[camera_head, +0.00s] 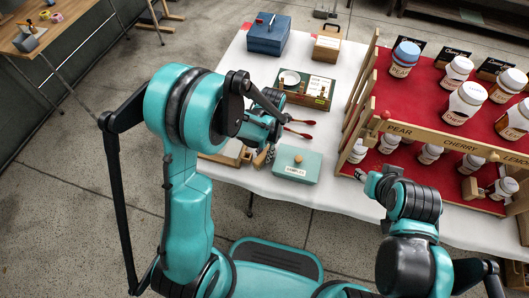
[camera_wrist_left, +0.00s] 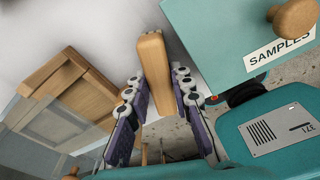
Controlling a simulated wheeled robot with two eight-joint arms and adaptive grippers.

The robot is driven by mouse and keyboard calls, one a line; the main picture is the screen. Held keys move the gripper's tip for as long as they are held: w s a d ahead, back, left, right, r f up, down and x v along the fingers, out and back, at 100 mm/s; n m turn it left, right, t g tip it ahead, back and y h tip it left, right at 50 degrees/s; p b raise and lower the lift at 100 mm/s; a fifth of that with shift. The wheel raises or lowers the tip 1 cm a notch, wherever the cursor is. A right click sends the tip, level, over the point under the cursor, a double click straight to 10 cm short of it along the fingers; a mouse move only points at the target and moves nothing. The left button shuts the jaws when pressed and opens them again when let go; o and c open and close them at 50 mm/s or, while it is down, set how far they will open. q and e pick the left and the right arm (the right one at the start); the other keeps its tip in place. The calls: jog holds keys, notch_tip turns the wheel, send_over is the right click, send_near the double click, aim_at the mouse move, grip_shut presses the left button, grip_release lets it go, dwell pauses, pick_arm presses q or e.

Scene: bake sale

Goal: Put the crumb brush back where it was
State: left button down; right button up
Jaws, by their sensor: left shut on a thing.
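The crumb brush (camera_wrist_left: 155,75) has a pale wooden handle, seen between the finger pads in the left wrist view. In the head view a small part of it (camera_head: 261,157) shows below the gripper, left of the samples box. My left gripper (camera_head: 266,141) is shut on it; it also fills the lower middle of the left wrist view (camera_wrist_left: 158,98). The arm hides most of the brush in the head view. I cannot tell whether the brush touches the table. My right gripper (camera_head: 376,178) is at the table's front edge by the jar rack; its finger opening is unclear.
The teal samples box (camera_head: 291,176) with a wooden knob stands close right of the brush. A wooden case (camera_head: 227,154) lies to its left. Two red spoons (camera_head: 301,134), a green-and-wood box (camera_head: 309,101) and a blue box (camera_head: 268,42) are behind. The jar rack (camera_head: 430,138) stands right.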

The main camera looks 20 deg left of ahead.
pick_arm(q)
jog(key=c, duration=1.3)
grip_release()
jog(key=shift+o, duration=0.2)
notch_tip(320, 180, up, 11)
jog(key=w, duration=0.1)
jog(key=s+a+r+m+t, duration=0.2)
jog(key=s+r+m+t, duration=0.2)
jog(key=m, duration=1.1)
jog(key=s+a+r+m+t, duration=0.3)
jog(key=s+m, duration=0.4)
jog(key=m, duration=0.9)
jog(key=shift+s+r+t+h, duration=0.3)
jog(key=shift+r+t, duration=0.25)
jog(key=shift+t, duration=0.15)
